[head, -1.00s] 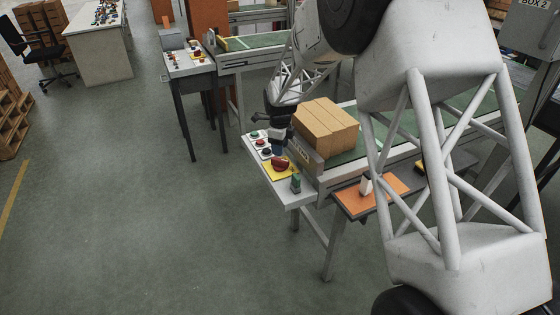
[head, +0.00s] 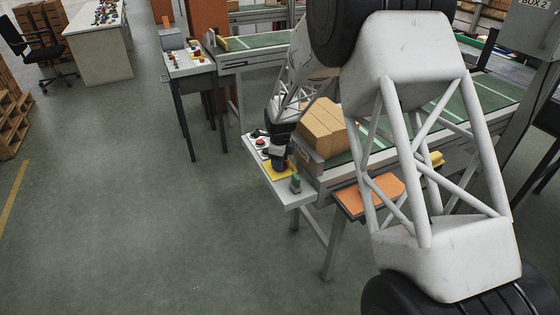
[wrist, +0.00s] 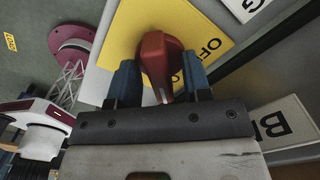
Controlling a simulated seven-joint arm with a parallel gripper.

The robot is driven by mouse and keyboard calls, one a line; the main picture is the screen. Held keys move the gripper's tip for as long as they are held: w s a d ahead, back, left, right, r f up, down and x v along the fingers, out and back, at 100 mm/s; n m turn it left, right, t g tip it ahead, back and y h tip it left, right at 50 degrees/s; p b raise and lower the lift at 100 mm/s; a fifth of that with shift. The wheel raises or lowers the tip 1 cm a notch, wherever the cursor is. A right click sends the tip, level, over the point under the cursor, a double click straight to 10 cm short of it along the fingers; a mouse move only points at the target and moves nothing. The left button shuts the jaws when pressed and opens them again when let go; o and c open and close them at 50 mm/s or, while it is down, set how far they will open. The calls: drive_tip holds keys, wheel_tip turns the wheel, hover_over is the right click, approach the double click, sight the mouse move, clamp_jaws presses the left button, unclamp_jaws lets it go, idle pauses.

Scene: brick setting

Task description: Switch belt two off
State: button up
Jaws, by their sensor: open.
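A red rotary knob (wrist: 158,60) stands on a yellow plate (wrist: 112,50) in the wrist view. The word OFF is printed on the plate to the right of the knob. A white pointer mark shows at the knob's lower end. My gripper (wrist: 160,72) is open, with one blue finger on each side of the knob; whether they touch it I cannot tell. In the head view my gripper (head: 279,162) is down at the yellow plate (head: 277,174) on the near control panel (head: 297,198) and hides the knob.
Beside the panel, a cardboard box (head: 322,128) sits on a green conveyor belt (head: 458,112). A small green-topped part (head: 296,184) stands at the panel's front end. An orange mat (head: 372,195) is to the right. A second control panel (head: 188,65) stands farther back.

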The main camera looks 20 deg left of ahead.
clamp_jaws()
drive_tip(key=shift+n, duration=0.3)
drive_tip(key=n, duration=0.8)
drive_tip(key=shift+n, duration=0.4)
drive_tip(key=n, duration=0.8)
drive_tip(key=shift+n, duration=0.3)
